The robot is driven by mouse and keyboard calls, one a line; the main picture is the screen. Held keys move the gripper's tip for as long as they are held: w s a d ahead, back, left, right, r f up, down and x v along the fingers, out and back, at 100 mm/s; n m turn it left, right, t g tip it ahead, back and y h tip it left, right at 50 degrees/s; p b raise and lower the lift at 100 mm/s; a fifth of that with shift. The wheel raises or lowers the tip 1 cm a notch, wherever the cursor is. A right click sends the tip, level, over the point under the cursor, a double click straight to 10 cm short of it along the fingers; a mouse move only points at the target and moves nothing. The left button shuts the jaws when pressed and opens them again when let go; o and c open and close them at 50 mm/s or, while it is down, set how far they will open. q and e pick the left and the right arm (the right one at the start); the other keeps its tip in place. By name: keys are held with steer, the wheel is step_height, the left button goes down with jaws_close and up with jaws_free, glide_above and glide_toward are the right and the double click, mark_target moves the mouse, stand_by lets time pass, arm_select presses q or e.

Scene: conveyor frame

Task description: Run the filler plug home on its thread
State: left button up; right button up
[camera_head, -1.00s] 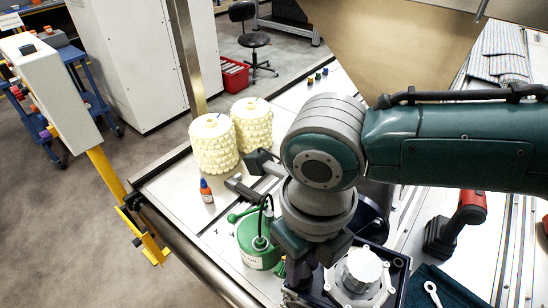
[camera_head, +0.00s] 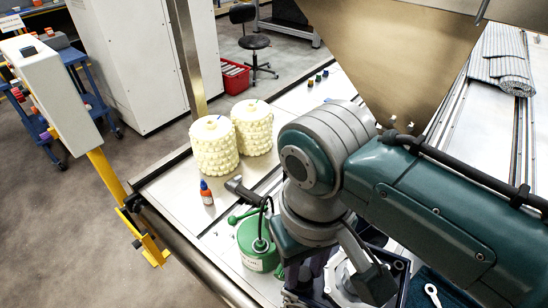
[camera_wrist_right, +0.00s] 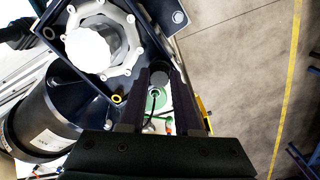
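The gear housing is a dark blue box with a pale round flange and several bolts. It shows in the right wrist view (camera_wrist_right: 58,38) at upper left and in the head view (camera_head: 337,283) at bottom centre, partly behind my arm. My right gripper (camera_wrist_right: 161,76) points down at the housing's edge. Its dark fingers flank a dark round piece, apparently the filler plug (camera_wrist_right: 160,70), and seem to grip it. The thread and the plug's seating are hidden. In the head view my right gripper (camera_head: 322,262) largely covers this spot. My left gripper is not in view.
A green oil can (camera_head: 258,245) stands close left of my right gripper, with a small orange bottle (camera_head: 206,193) behind it. Two cream knobbly rolls (camera_head: 214,146) stand farther back. A black cylinder (camera_wrist_right: 42,118) lies close to the housing.

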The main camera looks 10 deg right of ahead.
steer(key=o, duration=0.5)
steer(key=shift+r, duration=0.55)
step_height(320, 180, up, 8)
steer(key=s+d+t, duration=0.3)
steer(key=s+d, duration=0.6)
steer(key=s, duration=0.3)
steer(key=shift+t, duration=0.3)
steer(key=r+p, duration=0.9)
steer(key=r, duration=0.1)
steer(key=r+p, duration=1)
steer(key=shift+d+p, duration=0.2)
steer(key=shift+p, duration=0.1)
